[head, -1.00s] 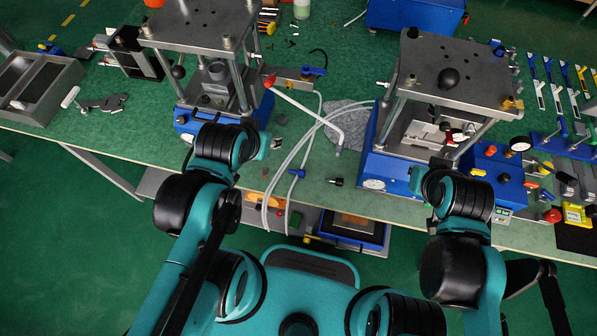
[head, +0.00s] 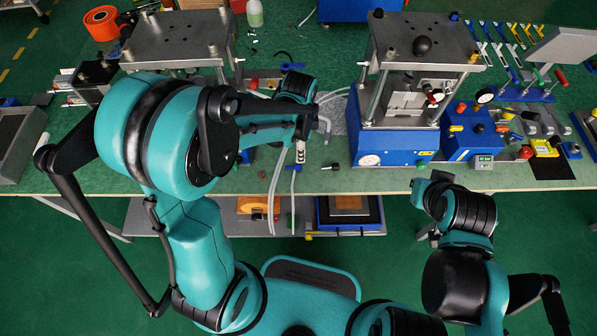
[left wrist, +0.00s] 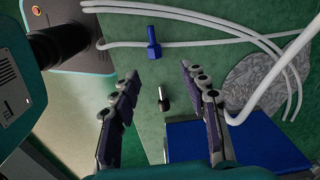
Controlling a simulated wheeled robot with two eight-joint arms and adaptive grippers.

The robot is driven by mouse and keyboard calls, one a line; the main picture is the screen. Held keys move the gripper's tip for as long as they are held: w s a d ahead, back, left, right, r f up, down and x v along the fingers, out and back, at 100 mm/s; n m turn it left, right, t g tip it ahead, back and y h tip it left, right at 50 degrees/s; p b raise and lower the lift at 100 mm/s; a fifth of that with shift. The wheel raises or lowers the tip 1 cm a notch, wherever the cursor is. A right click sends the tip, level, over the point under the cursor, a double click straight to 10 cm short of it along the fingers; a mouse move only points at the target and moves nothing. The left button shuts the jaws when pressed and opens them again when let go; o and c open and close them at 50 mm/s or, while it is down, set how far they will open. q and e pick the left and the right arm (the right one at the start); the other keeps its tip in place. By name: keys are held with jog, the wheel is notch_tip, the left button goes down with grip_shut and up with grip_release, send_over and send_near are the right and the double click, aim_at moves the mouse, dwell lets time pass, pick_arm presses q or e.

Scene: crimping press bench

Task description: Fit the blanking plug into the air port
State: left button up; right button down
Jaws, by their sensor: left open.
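The small dark plug with a pale metal end (left wrist: 163,98) lies on the green bench top; in the head view it is a small dark spot (head: 332,166) near the front edge. My left gripper (head: 300,152) hangs over the bench just left of it. In the left wrist view the two open fingers (left wrist: 160,110) stand on either side of the plug, apart from it, with nothing between their pads. My right gripper (head: 430,182) is in front of the bench edge, below the right press; its fingers are too unclear to judge. I cannot identify the air port.
The right press (head: 395,130) on its blue base stands right of the plug. The left press (head: 175,40) is partly hidden behind my left arm. White hoses and a blue fitting (left wrist: 153,42) lie close by. A grey patterned stone-like disc (left wrist: 262,80) lies under the hoses.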

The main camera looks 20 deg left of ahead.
aim_at(300, 165)
pick_arm(q)
jog(key=shift+d+f+m, duration=0.25)
jog(key=shift+f+m, duration=0.05)
jog(key=shift+f, duration=0.55)
jog(key=f+b, duration=0.1)
jog(key=f, duration=0.1)
jog(key=f+b, duration=0.1)
jog(key=f, duration=0.2)
jog(key=f+b, duration=0.1)
jog(key=f, duration=0.1)
jog(key=shift+s+a+f+b, duration=0.15)
jog(key=shift+s+f+b, duration=0.1)
jog(key=shift+b, duration=0.15)
jog(key=shift+r, duration=0.2)
jog(key=shift+c, duration=0.6)
jog(key=c, duration=0.8)
